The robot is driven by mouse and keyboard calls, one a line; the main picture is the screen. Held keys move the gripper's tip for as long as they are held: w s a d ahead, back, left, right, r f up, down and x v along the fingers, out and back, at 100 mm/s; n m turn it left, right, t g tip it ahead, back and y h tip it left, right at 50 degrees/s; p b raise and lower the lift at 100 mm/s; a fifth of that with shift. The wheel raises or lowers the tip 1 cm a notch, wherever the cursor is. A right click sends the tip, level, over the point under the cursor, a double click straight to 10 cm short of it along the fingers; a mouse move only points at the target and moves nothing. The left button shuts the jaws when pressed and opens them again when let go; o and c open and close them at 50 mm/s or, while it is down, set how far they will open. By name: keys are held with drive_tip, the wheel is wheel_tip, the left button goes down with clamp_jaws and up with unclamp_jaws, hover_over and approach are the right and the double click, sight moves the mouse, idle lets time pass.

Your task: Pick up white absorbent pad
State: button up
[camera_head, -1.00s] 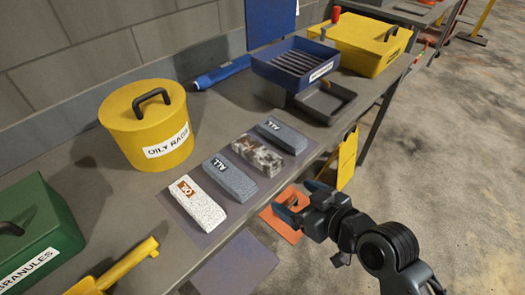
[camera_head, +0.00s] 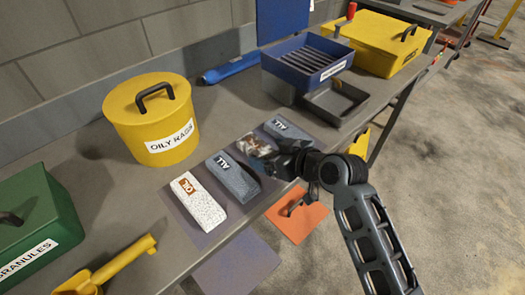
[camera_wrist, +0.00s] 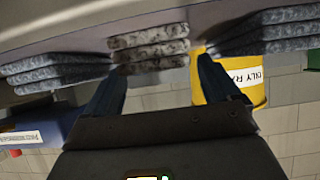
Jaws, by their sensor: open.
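The white absorbent pad (camera_head: 198,203), with a brown label, lies at the near left end of the row of pads on the bench mat. It is not clearly seen in the wrist view. My gripper (camera_head: 272,160) is open and empty, over the front side of the mottled brown-and-white pad, to the right of the white pad. In the wrist view the open fingers (camera_wrist: 162,70) point toward the mottled stack (camera_wrist: 150,42), which shows between them; contact cannot be told.
A grey pad (camera_head: 232,176) lies between the white and mottled pads; another grey pad (camera_head: 286,130) lies beyond. A yellow oily-rags bin (camera_head: 150,118) stands behind. A green granules box (camera_head: 38,215) and yellow tool (camera_head: 110,272) are left. A blue slotted tray (camera_head: 305,68) stands at back right.

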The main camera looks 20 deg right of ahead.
drive_tip(key=shift+x, duration=1.05)
drive_tip(key=c, duration=1)
